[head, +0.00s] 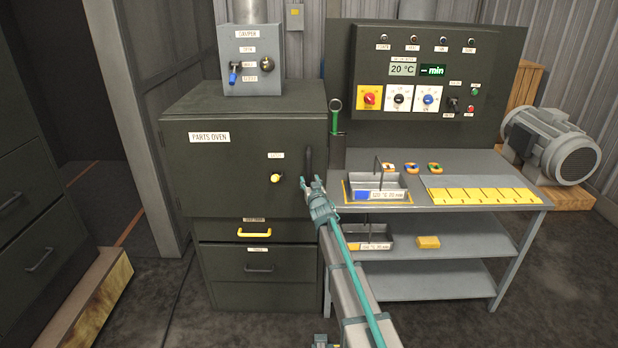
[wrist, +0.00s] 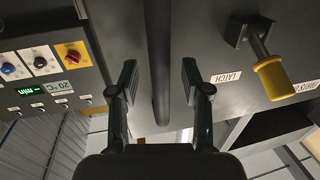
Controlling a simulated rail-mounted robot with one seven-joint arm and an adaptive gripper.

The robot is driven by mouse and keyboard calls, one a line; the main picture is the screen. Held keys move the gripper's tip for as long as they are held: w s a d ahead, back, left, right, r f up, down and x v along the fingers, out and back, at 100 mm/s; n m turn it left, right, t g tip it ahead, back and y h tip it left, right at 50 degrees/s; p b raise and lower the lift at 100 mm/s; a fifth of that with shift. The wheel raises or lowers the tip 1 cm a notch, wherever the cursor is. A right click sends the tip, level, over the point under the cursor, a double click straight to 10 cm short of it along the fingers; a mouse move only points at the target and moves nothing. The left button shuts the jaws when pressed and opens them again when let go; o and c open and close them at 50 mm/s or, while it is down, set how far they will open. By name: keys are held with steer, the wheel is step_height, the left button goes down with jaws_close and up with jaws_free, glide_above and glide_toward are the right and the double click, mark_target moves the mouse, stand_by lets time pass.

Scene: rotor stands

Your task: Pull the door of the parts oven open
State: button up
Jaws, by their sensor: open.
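The parts oven (head: 200,165) is a dark grey cabinet, and its door (head: 225,180) looks closed. A dark vertical bar handle (head: 308,158) is on the door's right side. A yellow-tipped latch (head: 276,178) sits left of it; the latch lever (wrist: 273,75) also shows at the right of the wrist view. My gripper (head: 312,185) is at the handle's lower end. In the wrist view, my open gripper (wrist: 160,85) has one finger on each side of the handle (wrist: 161,50), with gaps visible. Whether the handle is deep between the fingertips is hard to tell.
A workbench (head: 470,203) with a wire-handled tray (head: 375,190) and coloured rings stands right of the oven. A control panel (head: 415,75) rises behind it. A green-handled tool (head: 334,115) hangs near the oven's right edge.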

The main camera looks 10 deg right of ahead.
steer(key=shift+w, duration=1.2)
jaws_close()
